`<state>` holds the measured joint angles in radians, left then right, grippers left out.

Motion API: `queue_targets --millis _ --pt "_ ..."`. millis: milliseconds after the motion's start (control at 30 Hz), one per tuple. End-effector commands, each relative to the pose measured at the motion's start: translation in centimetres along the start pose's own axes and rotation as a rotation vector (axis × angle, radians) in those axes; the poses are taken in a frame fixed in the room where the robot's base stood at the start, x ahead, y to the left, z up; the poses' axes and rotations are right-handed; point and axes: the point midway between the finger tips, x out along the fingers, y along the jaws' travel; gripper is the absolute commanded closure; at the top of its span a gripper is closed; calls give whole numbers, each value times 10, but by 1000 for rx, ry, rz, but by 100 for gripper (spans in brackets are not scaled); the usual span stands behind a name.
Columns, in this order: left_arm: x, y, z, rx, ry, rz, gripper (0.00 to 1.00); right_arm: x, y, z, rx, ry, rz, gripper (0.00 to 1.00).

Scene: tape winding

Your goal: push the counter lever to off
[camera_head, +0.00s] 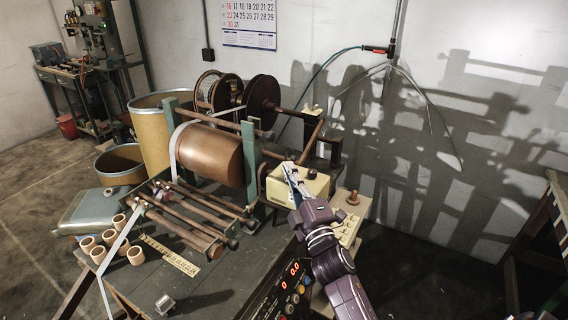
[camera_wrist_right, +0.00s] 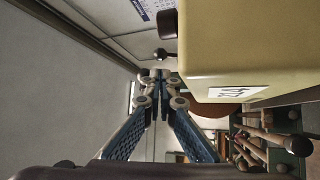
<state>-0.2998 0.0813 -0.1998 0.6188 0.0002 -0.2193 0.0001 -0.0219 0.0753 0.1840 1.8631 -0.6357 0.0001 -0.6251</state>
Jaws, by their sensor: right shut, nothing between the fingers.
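The counter is a cream box (camera_head: 318,186) beside the right end of the copper-coloured drum in the head view. It also shows large at upper right in the right wrist view (camera_wrist_right: 240,45), with a number label. A small dark ball-ended lever (camera_wrist_right: 160,54) sticks out from its side, just beyond my fingertips. My right gripper (camera_head: 288,168) is in front of the counter box and hides part of it. Its blue fingers (camera_wrist_right: 157,76) are shut and empty in the right wrist view. I cannot tell whether the tips touch the lever. My left gripper is out of view.
The copper-coloured drum (camera_head: 210,153) and its green frame stand left of the counter. Several cardboard rings (camera_head: 98,254) lie at left. A hanging hose (camera_head: 340,52) is behind.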

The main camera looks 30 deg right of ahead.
Motion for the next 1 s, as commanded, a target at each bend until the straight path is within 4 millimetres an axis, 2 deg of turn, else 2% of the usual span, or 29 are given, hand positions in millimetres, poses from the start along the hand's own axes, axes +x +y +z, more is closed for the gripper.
queue_targets --millis 33,200,400,600,1000 --pt "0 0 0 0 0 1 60 -13 -2 0 1 -1 -3 100" --pt "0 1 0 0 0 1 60 -48 -2 1 0 -3 -4 100" --pt "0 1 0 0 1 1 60 -77 -1 1 1 -2 -2 100" --pt "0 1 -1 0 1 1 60 -88 0 1 0 -1 0 100" --pt "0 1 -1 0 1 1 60 -88 0 1 0 -1 0 100"
